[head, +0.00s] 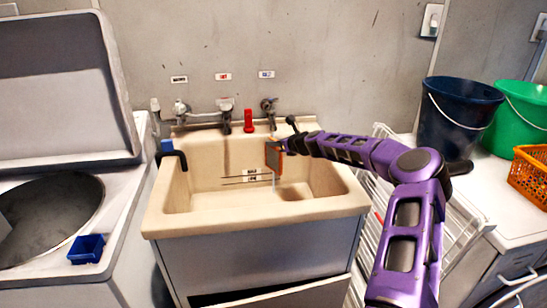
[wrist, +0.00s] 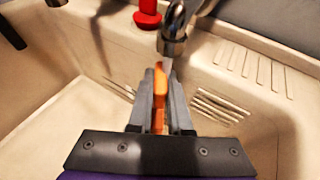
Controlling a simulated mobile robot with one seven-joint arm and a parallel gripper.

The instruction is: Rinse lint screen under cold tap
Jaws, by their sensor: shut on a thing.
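The lint screen (head: 273,157) has an orange frame with a grey mesh and hangs upright inside the sink (head: 165,226), toward its back. My gripper (head: 283,146) is shut on it. In the wrist view the orange frame (wrist: 159,95) is edge-on between the two grey fingers (wrist: 160,100). A metal tap spout (wrist: 173,40) is just beyond the fingertips. In the head view the right tap (head: 268,104) is under a label with blue lettering (head: 266,74). A thin pale streak, seemingly water (head: 273,184), shows below the screen.
A red object (head: 249,121) stands on the back ledge. Other taps (head: 226,105) are to the left. An open-lidded washer (head: 50,215) with a small blue box (head: 87,249) is at left. Buckets (head: 455,118) and an orange basket (head: 530,175) are at right.

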